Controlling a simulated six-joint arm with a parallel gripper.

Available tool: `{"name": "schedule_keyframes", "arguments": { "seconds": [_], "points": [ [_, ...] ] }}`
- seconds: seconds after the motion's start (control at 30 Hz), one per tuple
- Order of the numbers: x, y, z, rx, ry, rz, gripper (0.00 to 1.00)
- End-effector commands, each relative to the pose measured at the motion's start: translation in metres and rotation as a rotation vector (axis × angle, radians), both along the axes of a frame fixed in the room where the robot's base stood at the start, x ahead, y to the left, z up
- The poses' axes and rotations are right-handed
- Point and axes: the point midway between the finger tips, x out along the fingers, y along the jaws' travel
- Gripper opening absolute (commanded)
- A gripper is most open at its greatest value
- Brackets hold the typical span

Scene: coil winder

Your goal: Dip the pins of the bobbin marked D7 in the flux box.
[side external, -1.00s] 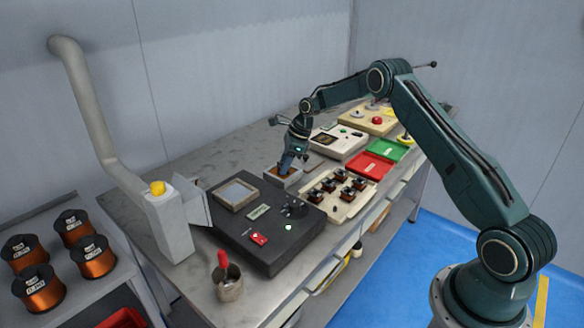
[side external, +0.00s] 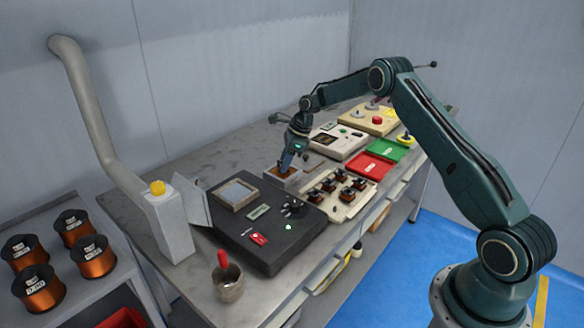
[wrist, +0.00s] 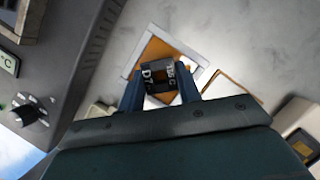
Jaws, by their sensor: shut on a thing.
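My gripper (wrist: 161,95) is shut on a dark bobbin (wrist: 161,66) in the wrist view; the label at its left reads D7. The bobbin is above or in the flux box, an open light-walled box (wrist: 199,62) with an orange-brown inside. In the side view my gripper (side external: 286,166) points down at the flux box (side external: 284,181). The bobbin's pins are hidden below it, so I cannot tell whether they touch the flux.
A cream tray (side external: 349,211) with several bobbins stands in front of the flux box. The black solder unit (side external: 262,254) is to the left. Red (side external: 370,165) and green (side external: 390,149) trays lie to the right. Bare bench is behind.

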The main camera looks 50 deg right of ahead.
Motion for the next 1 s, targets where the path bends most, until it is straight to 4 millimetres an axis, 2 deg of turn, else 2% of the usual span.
{"name": "schedule_keyframes", "arguments": {
  "seconds": [0.7, 1.0],
  "points": [
    [0.001, 0.0, 0.037, -0.001, -0.004, 0.0, 0.11],
    [0.0, 0.0, 0.047, 0.0, -0.003, 0.0, 0.11]
  ]
}}
